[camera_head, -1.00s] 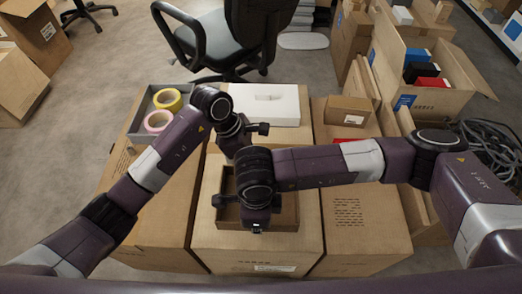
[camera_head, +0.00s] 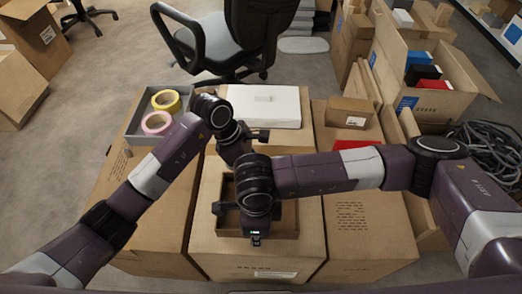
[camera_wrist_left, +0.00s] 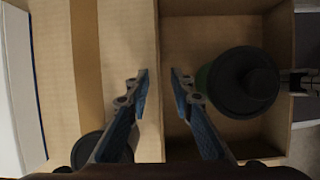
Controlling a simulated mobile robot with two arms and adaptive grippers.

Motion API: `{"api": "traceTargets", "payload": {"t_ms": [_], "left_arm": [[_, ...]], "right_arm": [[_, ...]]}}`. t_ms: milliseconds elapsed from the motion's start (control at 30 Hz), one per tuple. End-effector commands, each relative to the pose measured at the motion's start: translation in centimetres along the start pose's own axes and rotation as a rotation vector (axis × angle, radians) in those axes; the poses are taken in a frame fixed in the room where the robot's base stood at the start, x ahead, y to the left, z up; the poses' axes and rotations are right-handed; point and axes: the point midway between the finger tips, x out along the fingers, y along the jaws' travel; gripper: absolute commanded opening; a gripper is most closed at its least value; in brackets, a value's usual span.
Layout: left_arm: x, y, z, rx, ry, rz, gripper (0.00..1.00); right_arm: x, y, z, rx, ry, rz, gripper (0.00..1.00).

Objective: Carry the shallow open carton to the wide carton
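The shallow open carton (camera_head: 289,222) is a low brown tray on top of the middle closed carton. My left gripper (camera_wrist_left: 159,73) is open, its fingers on either side of the tray's far wall, with gaps showing; it also shows in the head view (camera_head: 238,143). My right gripper (camera_head: 256,215) is over the near part of the tray. A round dark-topped object with a greenish side (camera_wrist_left: 238,82) shows over the tray's inside in the left wrist view. I cannot tell which carton is the wide one.
A grey tray (camera_head: 133,130) with yellow and pink tape rolls stands at the left. A white box (camera_head: 265,106) lies behind my grippers. A small carton (camera_head: 350,110) stands to its right. An office chair (camera_head: 215,45) is behind. Cables (camera_head: 485,148) lie at the right.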

Motion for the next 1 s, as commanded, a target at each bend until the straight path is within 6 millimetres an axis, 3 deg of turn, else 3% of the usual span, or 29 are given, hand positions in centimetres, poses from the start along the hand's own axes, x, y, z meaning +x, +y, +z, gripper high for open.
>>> {"api": "traceTargets", "payload": {"t_ms": [167,600,833,1000], "left_arm": [[-1.5,0.2,-0.1,0.001,0.001,0.005,0.22],[-10.2,0.1,-0.1,0.000,0.002,0.004,0.22],[-11.9,0.0,0.0,0.000,0.000,0.000,0.22],[-12.0,0.0,0.0,0.000,0.000,-0.001,0.22]], "right_arm": [[0.0,0.0,0.0,0.000,0.000,0.000,0.22],[0.0,0.0,0.0,0.000,0.000,0.000,0.22],[-0.3,0.0,0.0,0.000,-0.001,0.000,0.22],[-2.6,-0.1,0.1,-0.001,-0.003,-0.003,0.22]]}}
